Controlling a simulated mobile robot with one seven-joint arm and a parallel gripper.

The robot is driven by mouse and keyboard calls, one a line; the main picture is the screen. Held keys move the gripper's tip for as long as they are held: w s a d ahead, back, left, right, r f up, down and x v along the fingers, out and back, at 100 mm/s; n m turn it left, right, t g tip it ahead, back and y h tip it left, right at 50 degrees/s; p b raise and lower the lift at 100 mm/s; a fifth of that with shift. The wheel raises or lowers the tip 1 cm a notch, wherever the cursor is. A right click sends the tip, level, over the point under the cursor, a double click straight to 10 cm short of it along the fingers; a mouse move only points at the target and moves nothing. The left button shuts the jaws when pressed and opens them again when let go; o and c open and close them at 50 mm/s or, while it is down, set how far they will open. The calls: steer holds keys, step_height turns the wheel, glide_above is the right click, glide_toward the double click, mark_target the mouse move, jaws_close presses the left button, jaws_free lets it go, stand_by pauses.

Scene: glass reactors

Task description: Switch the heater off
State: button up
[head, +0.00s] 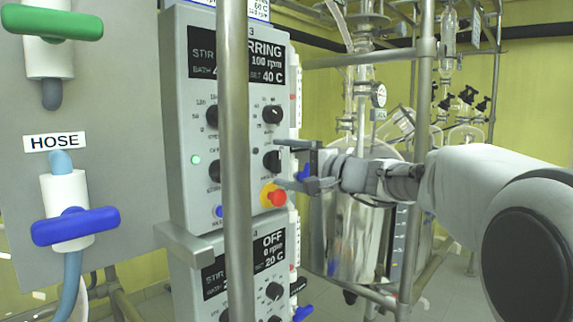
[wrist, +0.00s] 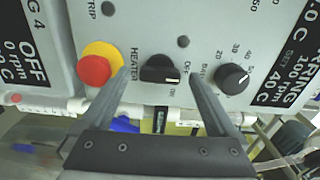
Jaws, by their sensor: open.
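The heater switch is a black knob (wrist: 160,68) beside the label HEATER, on the grey control panel (head: 190,110) whose display reads STIRRING, 100 rpm and 40 C. The same knob shows in the head view (head: 271,160), near the fingertips. My gripper (head: 281,163) is open, its two fingers on either side of the knob. In the wrist view the fingertips (wrist: 155,75) flank the knob with a gap on each side; I see no contact.
A red button on a yellow base (wrist: 96,70) sits close beside one finger. A round black dial (wrist: 231,77) is on the other side. A vertical metal pole (head: 235,160) stands before the panel. A lower panel (head: 268,252) reads OFF.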

steer(key=shift+d, duration=0.1)
steer(key=p+v, duration=0.1)
steer(key=v, duration=1.6)
steer(key=shift+s+r, duration=0.1)
steer(key=shift+s, duration=0.05)
steer(key=s+a+f+n+g+h+p, duration=0.1)
steer(key=s+a+f+n+g+h, duration=0.45)
steer(key=s+f, duration=0.6)
steer(key=s+d+f+n+g+h, duration=0.2)
steer(key=s+d+f+n+h, duration=0.15)
steer(key=s+f+h, duration=0.55)
step_height(320, 180, up, 19)
steer(key=s+d+y+p, duration=0.1)
steer(key=s+p, duration=0.1)
steer(key=p, duration=1.8)
steer(key=shift+s+d+f+y, duration=0.2)
steer(key=shift+s+d+y, duration=0.15)
steer(key=shift+s, duration=0.05)
